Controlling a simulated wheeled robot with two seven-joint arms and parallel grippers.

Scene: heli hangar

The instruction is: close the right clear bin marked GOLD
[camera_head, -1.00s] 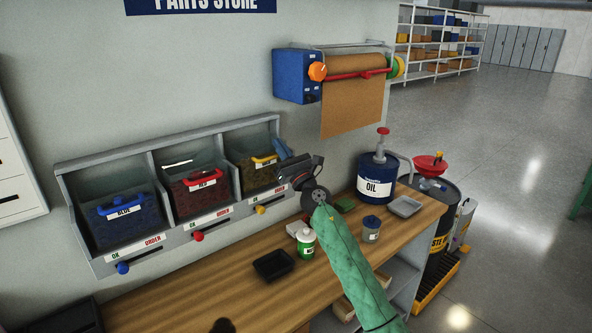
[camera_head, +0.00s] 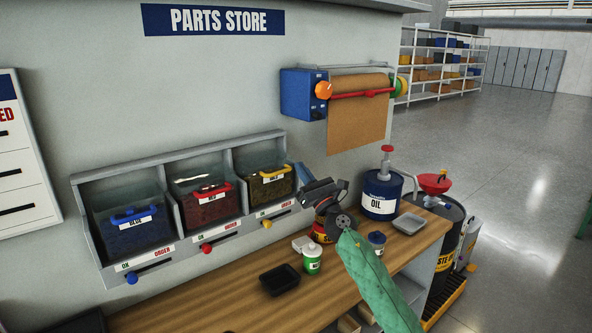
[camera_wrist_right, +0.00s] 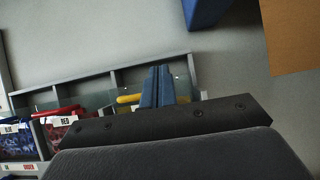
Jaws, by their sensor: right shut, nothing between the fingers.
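The right clear bin (camera_head: 262,189), with a yellow handle (camera_head: 272,175) and a white label, sits in the right bay of a grey three-bay rack (camera_head: 98,258). Its label is too small to read surely. I cannot tell how far its front is tilted or pulled out. My right gripper (camera_head: 302,174) is just right of this bin, at the rack's right end, apart from the handle in the head view. Its blue fingers (camera_wrist_right: 157,87) are together and empty. In the wrist view they cover part of the bin, beside the yellow handle (camera_wrist_right: 127,99). My left gripper is out of view.
A blue-handled bin (camera_head: 132,232) and a red-handled bin (camera_head: 210,205) fill the other bays. On the wooden bench (camera_head: 215,308) stand a black tray (camera_head: 280,280), a green-and-white pot (camera_head: 312,262) and an oil can (camera_head: 380,195). A paper-roll holder (camera_head: 304,95) hangs above right.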

